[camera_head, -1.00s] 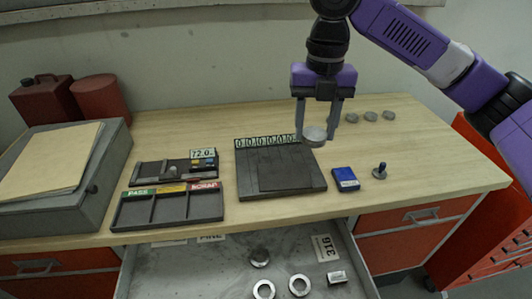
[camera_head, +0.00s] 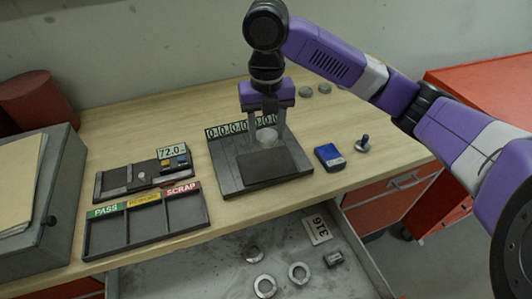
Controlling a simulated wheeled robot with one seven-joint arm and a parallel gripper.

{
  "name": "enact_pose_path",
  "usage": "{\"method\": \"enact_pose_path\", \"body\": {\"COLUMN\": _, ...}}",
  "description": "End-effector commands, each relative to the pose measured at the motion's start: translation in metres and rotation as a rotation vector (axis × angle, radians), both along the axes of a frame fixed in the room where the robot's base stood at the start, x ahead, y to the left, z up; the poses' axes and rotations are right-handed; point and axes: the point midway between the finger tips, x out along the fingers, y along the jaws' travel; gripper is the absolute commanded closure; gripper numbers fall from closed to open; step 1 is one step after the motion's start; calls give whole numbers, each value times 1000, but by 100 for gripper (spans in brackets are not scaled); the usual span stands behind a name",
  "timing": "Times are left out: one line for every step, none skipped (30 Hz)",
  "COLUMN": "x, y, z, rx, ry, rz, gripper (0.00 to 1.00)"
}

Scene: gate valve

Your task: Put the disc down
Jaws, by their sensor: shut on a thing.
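My gripper (camera_head: 266,139) is shut on a pale grey metal disc (camera_head: 266,136), held between its two fingers. It is over the back part of a dark flat plate device (camera_head: 225,181) with a row of digit tiles along its far edge. I cannot tell whether the disc touches the plate. A sorting tray (camera_head: 150,241) with PASS, a yellow-labelled middle and SCRAP compartments stands at the front left; its compartments look empty.
A gauge reading 72.0 (camera_head: 172,152) sits behind the tray. A blue box (camera_head: 329,158) and a small knobbed piece (camera_head: 363,144) stand right of the plate. Two discs (camera_head: 306,92) lie behind. An open drawer (camera_head: 200,272) holds metal rings. A grey case (camera_head: 30,205) stands left.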

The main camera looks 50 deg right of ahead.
Motion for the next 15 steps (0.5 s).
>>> {"method": "enact_pose_path", "body": {"x": 0, "y": 1, "z": -11, "rx": 5, "ry": 1, "rz": -3, "gripper": 100}}
{"method": "enact_pose_path", "body": {"x": 0, "y": 1, "z": -17, "rx": 6, "ry": 2, "rz": -1, "gripper": 100}}
{"method": "enact_pose_path", "body": {"x": 0, "y": 1, "z": -24, "rx": 4, "ry": 1, "rz": -1, "gripper": 100}}
{"method": "enact_pose_path", "body": {"x": 0, "y": 1, "z": -28, "rx": 4, "ry": 0, "rz": -1, "gripper": 100}}
{"method": "enact_pose_path", "body": {"x": 0, "y": 1, "z": -31, "rx": 2, "ry": -1, "rz": -1, "gripper": 100}}
{"method": "enact_pose_path", "body": {"x": 0, "y": 0, "z": -35, "rx": 1, "ry": 1, "rz": -1, "gripper": 100}}
{"method": "enact_pose_path", "body": {"x": 0, "y": 0, "z": -37, "rx": -1, "ry": 1, "rz": 0, "gripper": 100}}
{"method": "enact_pose_path", "body": {"x": 0, "y": 0, "z": -39, "rx": -1, "ry": 1, "rz": 0, "gripper": 100}}
{"method": "enact_pose_path", "body": {"x": 0, "y": 0, "z": -40, "rx": -1, "ry": -1, "rz": 0, "gripper": 100}}
{"method": "enact_pose_path", "body": {"x": 0, "y": -1, "z": -42, "rx": -1, "ry": -1, "rz": -1, "gripper": 100}}
{"method": "enact_pose_path", "body": {"x": 0, "y": -1, "z": -43, "rx": -1, "ry": -1, "rz": -1, "gripper": 100}}
{"method": "enact_pose_path", "body": {"x": 0, "y": 0, "z": -46, "rx": 1, "ry": -1, "rz": -1, "gripper": 100}}
{"method": "enact_pose_path", "body": {"x": 0, "y": 0, "z": -49, "rx": 1, "ry": 1, "rz": -1, "gripper": 100}}
{"method": "enact_pose_path", "body": {"x": 0, "y": 0, "z": -52, "rx": 1, "ry": 1, "rz": -1, "gripper": 100}}
{"method": "enact_pose_path", "body": {"x": -1, "y": 0, "z": -58, "rx": 1, "ry": 1, "rz": -2, "gripper": 100}}
